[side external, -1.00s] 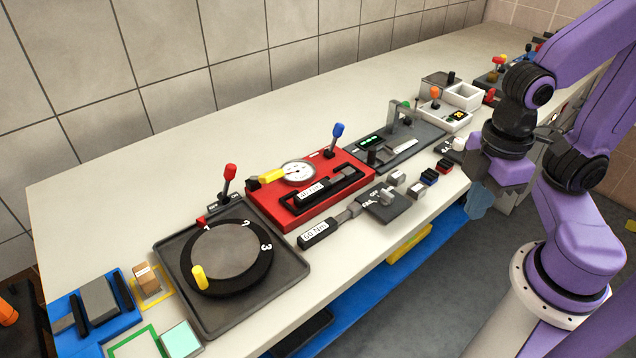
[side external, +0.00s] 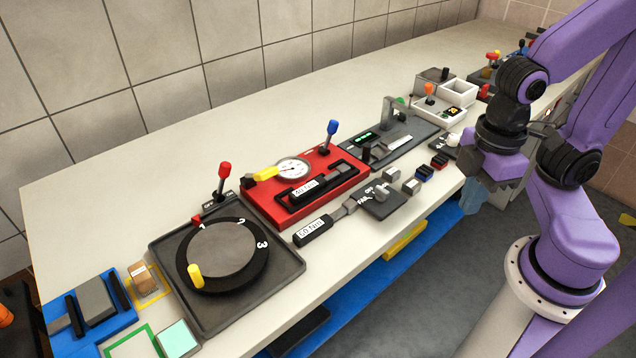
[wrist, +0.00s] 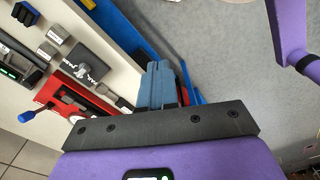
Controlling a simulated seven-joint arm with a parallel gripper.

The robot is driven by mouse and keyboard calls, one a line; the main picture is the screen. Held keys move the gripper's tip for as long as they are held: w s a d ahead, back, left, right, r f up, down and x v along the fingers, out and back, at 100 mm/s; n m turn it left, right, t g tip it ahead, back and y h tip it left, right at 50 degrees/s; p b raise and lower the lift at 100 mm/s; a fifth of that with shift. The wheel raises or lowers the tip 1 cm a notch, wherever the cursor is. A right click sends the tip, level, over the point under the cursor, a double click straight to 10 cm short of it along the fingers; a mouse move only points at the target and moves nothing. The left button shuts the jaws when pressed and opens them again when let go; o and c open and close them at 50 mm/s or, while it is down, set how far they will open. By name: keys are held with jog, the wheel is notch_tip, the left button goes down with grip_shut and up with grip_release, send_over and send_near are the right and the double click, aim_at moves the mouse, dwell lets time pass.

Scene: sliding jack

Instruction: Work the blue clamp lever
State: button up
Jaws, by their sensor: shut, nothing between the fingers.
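The blue clamp lever (side external: 331,130) has a blue knob on a dark stem. It stands up at the far right corner of the red fixture (side external: 265,208), which carries a round dial and a yellow handle. In the wrist view the blue knob (wrist: 27,117) shows at the lower left, beside the red block. My gripper (side external: 472,200) hangs off the front edge of the bench, to the right of the lever and well apart from it. In the wrist view its blue-grey fingers (wrist: 155,80) are together with nothing between them.
A torque wrench (side external: 313,231) and a dark switch plate (side external: 380,203) lie in front of the red fixture. A red-tipped lever (side external: 224,170) stands by the round dial table to the left. A grey fixture (side external: 410,130) sits to the right. The bench's back strip is clear.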

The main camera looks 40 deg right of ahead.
jog(key=o, duration=0.9)
jog(key=shift+w+a+m, duration=0.1)
jog(key=shift+w+m, duration=0.1)
jog(key=shift+m, duration=0.2)
jog(key=n+t+y, duration=0.5)
jog(key=n+y, duration=0.7)
jog(key=n, duration=2.4)
send_over(333, 124)
jog(key=s+d, duration=0.3)
jog(key=d, duration=0.5)
jog(key=s+d, duration=0.2)
jog(key=d, duration=0.6)
notch_tip(333, 124, down, 2)
jog(key=x, duration=1.7)
jog(key=shift+s+a+f, duration=0.1)
jog(key=shift+s+a, duration=0.15)
jog(key=shift+a, duration=0.15)
grip_shut()
